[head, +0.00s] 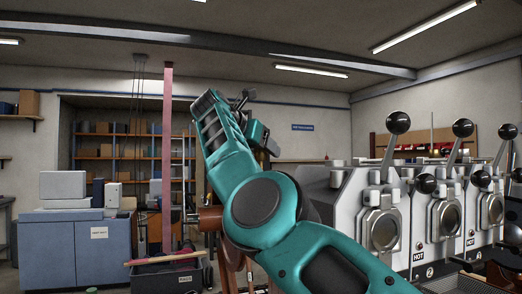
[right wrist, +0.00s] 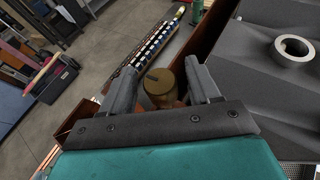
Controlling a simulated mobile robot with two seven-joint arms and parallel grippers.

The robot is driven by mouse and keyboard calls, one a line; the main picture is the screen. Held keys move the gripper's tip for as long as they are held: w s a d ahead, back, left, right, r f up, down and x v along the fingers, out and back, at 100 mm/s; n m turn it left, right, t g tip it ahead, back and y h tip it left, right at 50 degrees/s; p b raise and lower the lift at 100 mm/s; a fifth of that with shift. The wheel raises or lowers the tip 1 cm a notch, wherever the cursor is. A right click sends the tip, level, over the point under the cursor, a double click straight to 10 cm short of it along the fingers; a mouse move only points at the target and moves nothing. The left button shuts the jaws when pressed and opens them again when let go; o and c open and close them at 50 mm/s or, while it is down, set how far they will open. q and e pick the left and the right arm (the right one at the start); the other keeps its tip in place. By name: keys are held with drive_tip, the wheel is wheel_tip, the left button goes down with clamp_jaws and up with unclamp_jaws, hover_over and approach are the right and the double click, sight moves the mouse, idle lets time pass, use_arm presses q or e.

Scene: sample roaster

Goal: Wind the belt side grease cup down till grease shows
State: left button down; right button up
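A brass grease cup (right wrist: 160,90) with a small pin on its top shows in the right wrist view, between the two fingers of my right gripper (right wrist: 162,72). The fingers stand apart with a gap on each side of the cup, and I see no contact. The lower part of the cup is hidden by the gripper's palm. No grease can be made out at this size. In the head view my raised right arm hides the cup, and only part of the right hand shows behind the forearm. My left gripper is in neither view.
A tall red belt (head: 167,165) runs up at left of my arm. White roaster units (head: 400,215) with black-knobbed levers stand at right. A grey machine top with a ring (right wrist: 292,47) lies right of the gripper. A black crate (head: 168,277) stands on the floor.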

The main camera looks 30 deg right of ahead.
drive_tip(key=shift+s+a, duration=0.1)
drive_tip(key=shift+a, duration=0.15)
drive_tip(key=v, duration=1.2)
drive_tip(key=shift+s, duration=0.15)
drive_tip(key=shift+a+r, duration=0.1)
drive_tip(key=shift+r, duration=0.1)
